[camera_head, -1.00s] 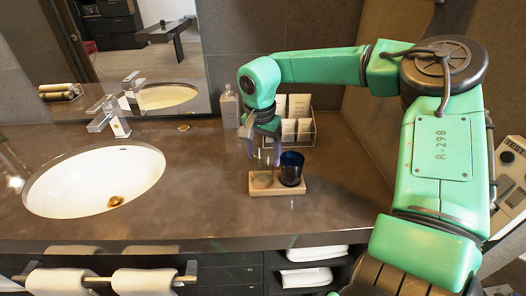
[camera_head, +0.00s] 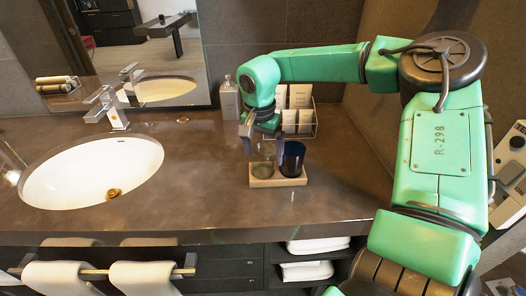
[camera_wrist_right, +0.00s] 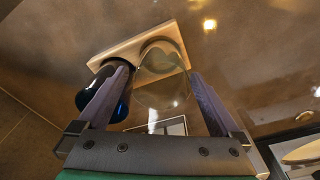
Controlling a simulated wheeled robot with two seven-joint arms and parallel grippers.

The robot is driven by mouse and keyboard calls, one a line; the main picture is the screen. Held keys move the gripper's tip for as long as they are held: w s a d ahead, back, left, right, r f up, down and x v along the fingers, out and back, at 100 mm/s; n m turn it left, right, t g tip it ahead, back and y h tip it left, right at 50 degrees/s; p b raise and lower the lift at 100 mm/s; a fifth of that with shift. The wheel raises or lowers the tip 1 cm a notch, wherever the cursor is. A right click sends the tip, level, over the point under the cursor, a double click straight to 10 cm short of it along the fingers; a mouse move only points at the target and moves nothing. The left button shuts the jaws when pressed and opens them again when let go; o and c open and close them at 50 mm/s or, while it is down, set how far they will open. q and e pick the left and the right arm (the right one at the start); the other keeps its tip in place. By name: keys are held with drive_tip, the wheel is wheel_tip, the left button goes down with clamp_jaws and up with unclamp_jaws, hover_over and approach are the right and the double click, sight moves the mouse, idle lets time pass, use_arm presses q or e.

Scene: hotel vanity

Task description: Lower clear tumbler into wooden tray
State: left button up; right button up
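The clear tumbler (camera_head: 263,168) is upright at the left place of the small wooden tray (camera_head: 278,182), beside the dark blue tumbler (camera_head: 293,159). Its base looks down in or just over the tray recess; I cannot tell exactly. My right gripper (camera_head: 262,146) points down from above, with one finger on each side of the clear tumbler. In the right wrist view, the clear tumbler (camera_wrist_right: 164,90) lies between the fingers of the gripper (camera_wrist_right: 160,76), and the tray (camera_wrist_right: 114,52) is beyond it. My left gripper is not in view.
A wire rack with white cards (camera_head: 299,116) and a pump bottle (camera_head: 229,99) stand behind the tray. The sink (camera_head: 75,180) and faucet (camera_head: 107,108) are to the left. The counter between sink and tray is clear.

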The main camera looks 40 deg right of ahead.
wheel_tip(320, 180, up, 14)
drive_tip(key=a, duration=0.1)
drive_tip(key=shift+s+a+r, duration=0.25)
drive_tip(key=shift+s+a, duration=0.05)
drive_tip(key=shift+s, duration=0.05)
idle(0.4)
